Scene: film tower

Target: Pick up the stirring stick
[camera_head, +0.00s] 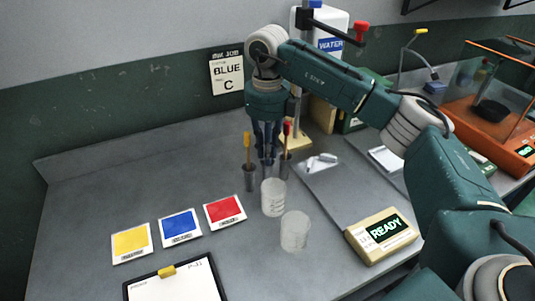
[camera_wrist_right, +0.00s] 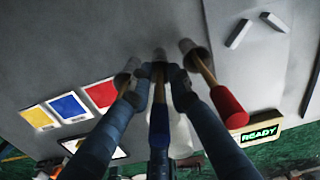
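Three stirring sticks stand in small grey holders. The yellow-handled stick (camera_head: 247,141) is left of my right gripper (camera_head: 267,158) and the red-handled stick (camera_head: 288,131) is right of it. The right gripper points down between them. In the right wrist view, a blue-handled stick (camera_wrist_right: 159,120) lies between the fingers of the right gripper (camera_wrist_right: 160,78), with its lower end at a holder (camera_wrist_right: 159,54). The fingertips are close on both sides of it; whether they touch it is unclear. The red handle (camera_wrist_right: 228,106) is beside the right finger. My left gripper is not in view.
Two clear beakers (camera_head: 274,197) (camera_head: 295,231) stand just in front of the holders. Yellow, blue and red cards (camera_head: 180,227) lie at the left. A READY device (camera_head: 382,236) sits at the right. A clipboard (camera_head: 176,285) lies in front.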

